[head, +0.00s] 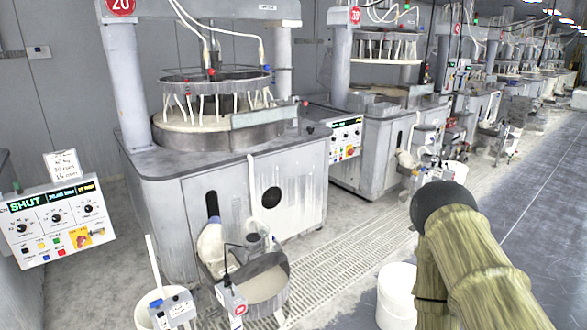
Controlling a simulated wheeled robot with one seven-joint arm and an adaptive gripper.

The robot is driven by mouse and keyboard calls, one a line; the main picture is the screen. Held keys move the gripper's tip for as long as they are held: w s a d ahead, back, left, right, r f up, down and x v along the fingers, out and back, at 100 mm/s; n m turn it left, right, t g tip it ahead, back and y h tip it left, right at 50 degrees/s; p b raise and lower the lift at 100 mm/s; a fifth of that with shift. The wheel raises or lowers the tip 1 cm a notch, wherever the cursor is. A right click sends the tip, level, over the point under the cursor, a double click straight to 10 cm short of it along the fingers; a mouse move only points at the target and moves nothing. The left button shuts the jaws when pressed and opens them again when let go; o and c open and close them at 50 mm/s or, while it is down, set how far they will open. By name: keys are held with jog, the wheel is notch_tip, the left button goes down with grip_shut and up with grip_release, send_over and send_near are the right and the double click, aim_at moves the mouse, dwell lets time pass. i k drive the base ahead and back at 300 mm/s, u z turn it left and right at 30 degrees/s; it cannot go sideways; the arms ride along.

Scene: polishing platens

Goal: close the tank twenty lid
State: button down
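A machine (225,200) under a red sign marked 20 (121,5) stands at left centre. A round grey tank (262,285) sits on the floor before it; its top shows a pale surface, and I cannot tell whether this is slurry or a lid. A small pump-like fitting (256,243) and a pale jug (211,246) are at its back edge. A small grey box (231,298) hangs at its front left. A control panel (55,222) at far left reads SHUT. My gripper is not in view; my sleeved arm fills the lower right.
A white bucket (397,297) stands between the tank and my arm. Another white bucket (160,310) with an upright stick is left of the tank. A floor grating (345,235) runs past the machines. Machine 30 (385,145) stands behind. The grey aisle (530,190) at right is clear.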

aim_at(257, 266)
jog(key=i, duration=2.15)
jog(key=u, duration=2.7)
jog(key=i, duration=0.75)
jog(key=z, duration=2)
